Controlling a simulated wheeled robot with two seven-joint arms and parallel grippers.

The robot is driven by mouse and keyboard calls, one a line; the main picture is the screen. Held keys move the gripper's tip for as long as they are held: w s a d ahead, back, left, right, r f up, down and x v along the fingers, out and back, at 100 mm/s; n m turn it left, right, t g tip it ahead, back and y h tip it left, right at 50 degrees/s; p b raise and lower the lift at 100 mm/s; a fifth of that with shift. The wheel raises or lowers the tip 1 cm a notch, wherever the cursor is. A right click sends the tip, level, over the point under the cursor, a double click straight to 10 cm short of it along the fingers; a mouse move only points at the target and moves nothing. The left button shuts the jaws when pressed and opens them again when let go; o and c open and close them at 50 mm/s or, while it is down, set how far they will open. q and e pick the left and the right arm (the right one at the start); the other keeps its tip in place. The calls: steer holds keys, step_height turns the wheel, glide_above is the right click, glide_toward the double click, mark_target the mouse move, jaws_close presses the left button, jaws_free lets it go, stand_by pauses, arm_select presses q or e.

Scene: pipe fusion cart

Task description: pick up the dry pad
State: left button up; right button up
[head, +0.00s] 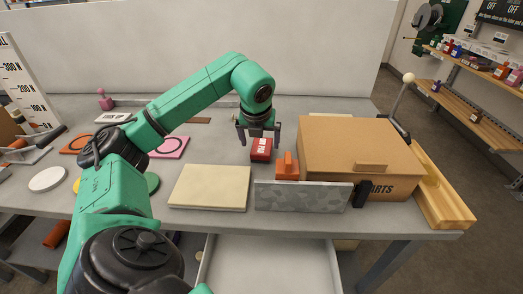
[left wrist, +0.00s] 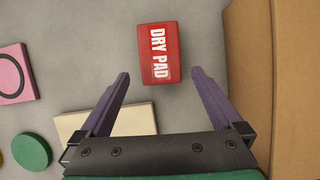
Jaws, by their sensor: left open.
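The dry pad (head: 261,149) is a small red block with a white label, lying on the grey table to the left of the cardboard box. In the left wrist view the dry pad (left wrist: 160,52) shows its label "DRY PAD" and lies ahead of the fingertips, between their lines. I see no contact with the pad. My right gripper is not in view.
The cardboard box (head: 360,135) stands close to the pad's right. An orange block (head: 287,168) and a grey speckled plate (head: 300,196) are in front of it. A cream slab (head: 210,187) lies front left. A pink tile (head: 172,147) lies farther left.

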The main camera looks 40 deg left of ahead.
arm_select(q)
steer(key=x, duration=0.5)
steer(key=shift+f+p, duration=0.1)
steer(key=shift+p, duration=0.25)
steer(key=c, duration=1.3)
step_height(320, 180, up, 11)
steer(key=p, duration=0.1)
step_height(320, 180, up, 9)
steer(key=p, duration=0.3)
glide_above(261, 150)
